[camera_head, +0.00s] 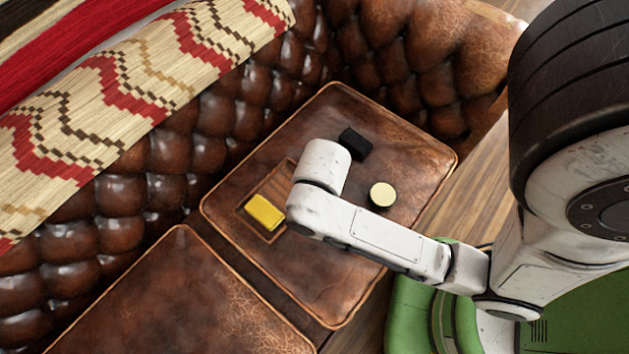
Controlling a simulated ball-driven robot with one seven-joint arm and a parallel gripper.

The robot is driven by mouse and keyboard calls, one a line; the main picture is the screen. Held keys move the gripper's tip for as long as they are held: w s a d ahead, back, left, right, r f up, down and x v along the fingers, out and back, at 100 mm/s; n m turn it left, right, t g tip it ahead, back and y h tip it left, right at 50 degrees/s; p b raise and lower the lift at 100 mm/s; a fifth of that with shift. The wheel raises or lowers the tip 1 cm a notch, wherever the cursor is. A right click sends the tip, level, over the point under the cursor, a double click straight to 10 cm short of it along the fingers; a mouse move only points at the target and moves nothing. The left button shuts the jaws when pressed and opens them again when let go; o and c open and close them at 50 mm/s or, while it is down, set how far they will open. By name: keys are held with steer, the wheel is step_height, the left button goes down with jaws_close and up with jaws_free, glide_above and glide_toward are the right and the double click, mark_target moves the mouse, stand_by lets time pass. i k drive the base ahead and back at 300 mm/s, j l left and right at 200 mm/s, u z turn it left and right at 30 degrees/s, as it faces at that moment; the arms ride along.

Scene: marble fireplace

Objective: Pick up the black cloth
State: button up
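A small, dark, block-like thing, which looks like the folded black cloth (355,143), lies on the brown leather seat cushion (415,150), toward its back edge. My white arm reaches in from the right over this cushion. The arm's end link is just left of and in front of the black cloth in the picture. I cannot make out the gripper's fingers; the arm hides them. I cannot tell whether the arm touches the cloth or is above it.
A yellow block-like thing (264,212) lies on a brown wooden tray (283,180), partly behind my arm. A round tin with a cream top (382,195) stands right of the arm. The tufted sofa back (170,150) carries a patterned blanket (150,75). The left cushion (170,300) is bare.

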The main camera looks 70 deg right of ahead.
mark_target(354, 142)
steer(key=z, duration=2)
steer(key=k+j+u, duration=0.25)
steer(key=k+j, duration=0.35)
steer(key=i+l+z, duration=0.15)
steer(key=i+l, duration=0.15)
steer(key=i, duration=0.2)
